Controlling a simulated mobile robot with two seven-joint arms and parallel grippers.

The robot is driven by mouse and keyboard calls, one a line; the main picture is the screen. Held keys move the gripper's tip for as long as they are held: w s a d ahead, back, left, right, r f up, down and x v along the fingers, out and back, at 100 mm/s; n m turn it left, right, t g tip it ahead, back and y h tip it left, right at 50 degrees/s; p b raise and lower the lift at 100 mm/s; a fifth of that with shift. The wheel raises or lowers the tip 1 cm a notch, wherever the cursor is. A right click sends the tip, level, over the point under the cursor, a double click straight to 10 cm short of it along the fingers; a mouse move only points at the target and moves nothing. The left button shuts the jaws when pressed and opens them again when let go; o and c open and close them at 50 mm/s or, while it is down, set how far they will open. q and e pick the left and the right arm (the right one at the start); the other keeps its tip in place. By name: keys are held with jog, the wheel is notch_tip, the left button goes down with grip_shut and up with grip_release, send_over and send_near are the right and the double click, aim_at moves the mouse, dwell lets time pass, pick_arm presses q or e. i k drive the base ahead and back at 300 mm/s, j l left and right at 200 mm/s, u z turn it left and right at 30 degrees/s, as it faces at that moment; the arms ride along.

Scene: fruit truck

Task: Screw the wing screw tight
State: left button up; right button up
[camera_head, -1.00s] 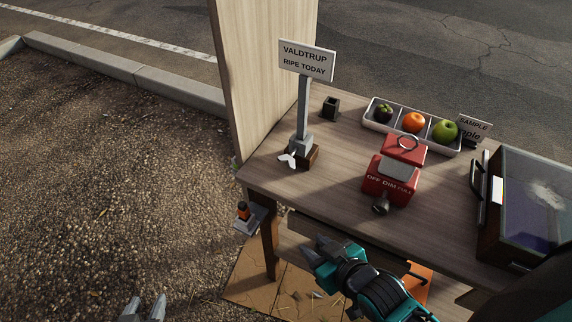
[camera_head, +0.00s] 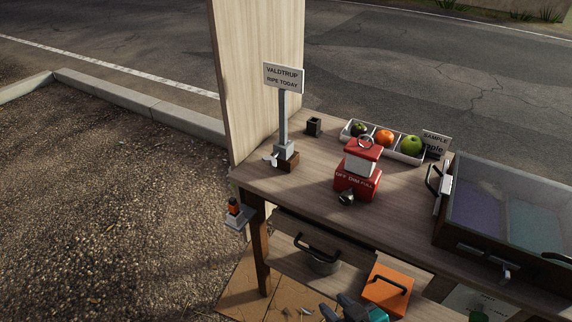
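The wing screw (camera_head: 270,160), pale with two wings, sticks out from the left side of the sign stand's foot. The stand has a grey post (camera_head: 284,118) rising from a grey collar (camera_head: 284,150) on a dark wooden block (camera_head: 287,163). The post holds up a white sign (camera_head: 284,78) reading "VALDTRUP RIPE TODAY" and looks upright. My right gripper (camera_head: 336,309) shows only in part at the bottom edge, well below and apart from the screw; its finger gap is not clear. My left gripper is out of view.
A tall panel (camera_head: 257,85) stands behind the sign.

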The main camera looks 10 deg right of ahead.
aim_at(273, 162)
jog(key=z, duration=1.4)
jog(key=j+z, duration=0.25)
jog(key=z, duration=0.15)
jog(key=j+z, duration=0.35)
jog(key=k+j, duration=0.1)
jog(key=j, duration=1.05)
jog(key=k+j, duration=0.15)
jog(key=j, duration=0.45)
